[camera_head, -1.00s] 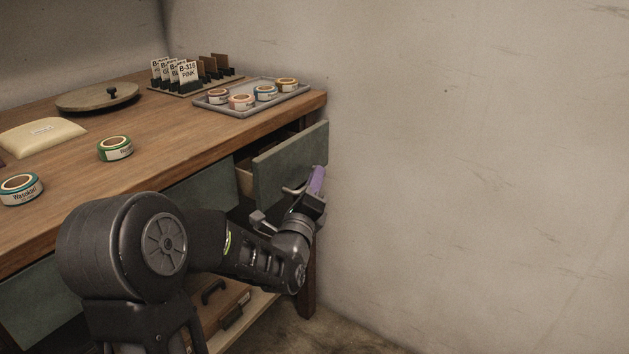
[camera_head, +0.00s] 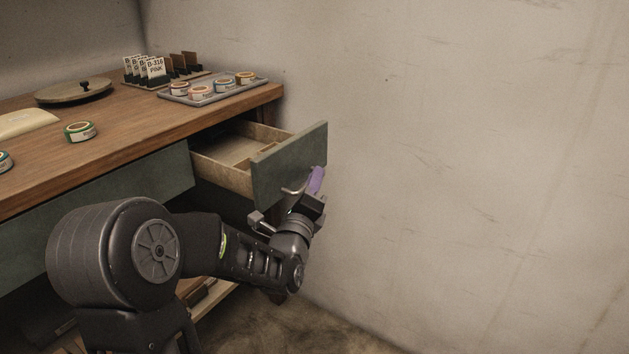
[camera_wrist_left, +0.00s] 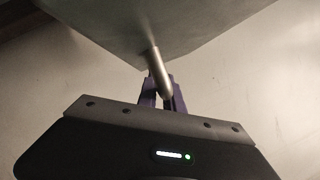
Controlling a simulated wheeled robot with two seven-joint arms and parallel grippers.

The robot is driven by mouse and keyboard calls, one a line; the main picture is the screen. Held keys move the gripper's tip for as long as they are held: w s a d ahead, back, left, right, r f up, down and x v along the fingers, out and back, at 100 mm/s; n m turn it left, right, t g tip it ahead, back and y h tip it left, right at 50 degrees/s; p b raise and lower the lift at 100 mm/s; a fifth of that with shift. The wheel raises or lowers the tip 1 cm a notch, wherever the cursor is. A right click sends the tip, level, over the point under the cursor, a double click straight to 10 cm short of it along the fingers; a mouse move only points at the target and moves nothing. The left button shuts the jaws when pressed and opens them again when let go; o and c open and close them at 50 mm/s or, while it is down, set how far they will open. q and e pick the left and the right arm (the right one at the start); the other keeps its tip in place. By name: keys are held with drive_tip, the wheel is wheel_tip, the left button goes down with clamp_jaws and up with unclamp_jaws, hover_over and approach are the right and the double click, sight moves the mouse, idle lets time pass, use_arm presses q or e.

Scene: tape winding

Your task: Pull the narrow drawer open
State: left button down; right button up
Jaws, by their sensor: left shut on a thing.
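The narrow drawer (camera_head: 290,163) has a grey-green front and a pale wooden box. It stands well out from the right end of the workbench, and its inside shows from above. My left gripper (camera_head: 308,188), with purple fingers, is at the front of the drawer. Its jaws are shut on the metal bar handle (camera_head: 292,191). In the left wrist view the handle (camera_wrist_left: 158,72) comes down from the drawer front (camera_wrist_left: 150,25) between the purple fingers (camera_wrist_left: 162,95). My right gripper is not in view.
The workbench top (camera_head: 130,150) holds a grey tray (camera_head: 218,96) with several tape rolls, a card rack (camera_head: 165,72), a round lidded disc (camera_head: 73,90) and a green tape roll (camera_head: 80,132). A wider drawer (camera_head: 120,195) is left of the narrow one. A bare wall (camera_head: 470,150) stands to the right.

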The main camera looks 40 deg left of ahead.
use_arm(q)
drive_tip(key=c, duration=1.8)
unclamp_jaws()
drive_tip(key=shift+o, duration=0.2)
drive_tip(key=shift+s, duration=0.1)
drive_tip(key=shift+s+d+f, duration=0.1)
drive_tip(key=shift+s+d, duration=0.05)
drive_tip(key=shift+s, duration=0.4)
drive_tip(key=p+v, duration=0.1)
drive_tip(key=v, duration=0.5)
drive_tip(key=shift+s, duration=0.2)
drive_tip(key=shift+d+f, duration=0.15)
